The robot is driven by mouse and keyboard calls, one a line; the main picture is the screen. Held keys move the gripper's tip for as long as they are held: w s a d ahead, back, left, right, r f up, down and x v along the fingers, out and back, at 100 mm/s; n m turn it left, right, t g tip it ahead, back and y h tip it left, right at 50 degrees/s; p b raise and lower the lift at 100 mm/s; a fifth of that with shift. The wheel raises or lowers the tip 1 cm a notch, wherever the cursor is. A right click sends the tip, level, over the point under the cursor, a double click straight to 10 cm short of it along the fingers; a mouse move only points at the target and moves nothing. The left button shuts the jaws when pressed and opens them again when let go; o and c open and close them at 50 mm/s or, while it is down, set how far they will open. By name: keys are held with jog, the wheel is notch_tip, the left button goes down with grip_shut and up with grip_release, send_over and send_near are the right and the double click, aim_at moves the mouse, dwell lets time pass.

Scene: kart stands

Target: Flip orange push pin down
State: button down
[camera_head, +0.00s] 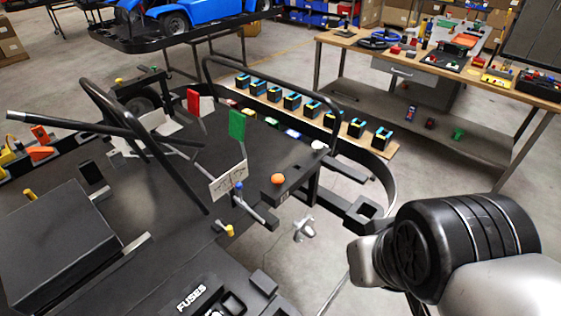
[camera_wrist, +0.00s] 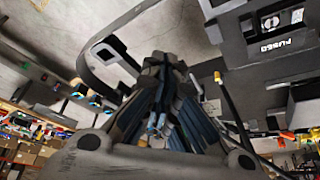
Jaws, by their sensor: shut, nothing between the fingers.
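An orange round knob (camera_head: 278,178), the likeliest orange push pin, stands on a black block at the right edge of the kart stand (camera_head: 150,200) in the head view. A yellow-orange pin (camera_head: 230,230) sits lower left of it, near the black deck. I cannot make out the orange knob in the wrist view. My gripper (camera_wrist: 165,70) is shut and empty in the wrist view, with its fingers together. In the head view my arm's wrist is at the lower right, apart from the orange knob; the fingers cannot be made out there.
A white knob (camera_head: 318,146) and a blue knob (camera_head: 238,187) are near the orange one. Green (camera_head: 237,124) and red (camera_head: 193,102) flags stand behind. A curved black rail (camera_head: 385,185) rings the right side. A workbench (camera_head: 430,75) stands behind, with open floor between.

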jog(key=w+d+r+n+t+h+p, duration=0.1)
jog(key=w+d+r+p, duration=0.15)
jog(key=w+p, duration=0.3)
jog(key=w+d+r+n+t+p, duration=0.1)
jog(key=w+d+r+n+p, duration=0.1)
jog(key=w+r+p, duration=0.4)
jog(key=w+d+r+n+t+h+p, duration=0.15)
jog(key=w+p, duration=0.25)
jog(key=w, duration=0.4)
jog(key=w+a+f+n+g+y+p, duration=0.2)
jog(key=a+n+y+p, duration=0.2)
jog(key=a+y+p, duration=0.5)
jog(key=a+p, duration=0.2)
jog(key=p, duration=0.1)
jog(key=shift+a, duration=0.2)
jog(key=shift+n, duration=0.25)
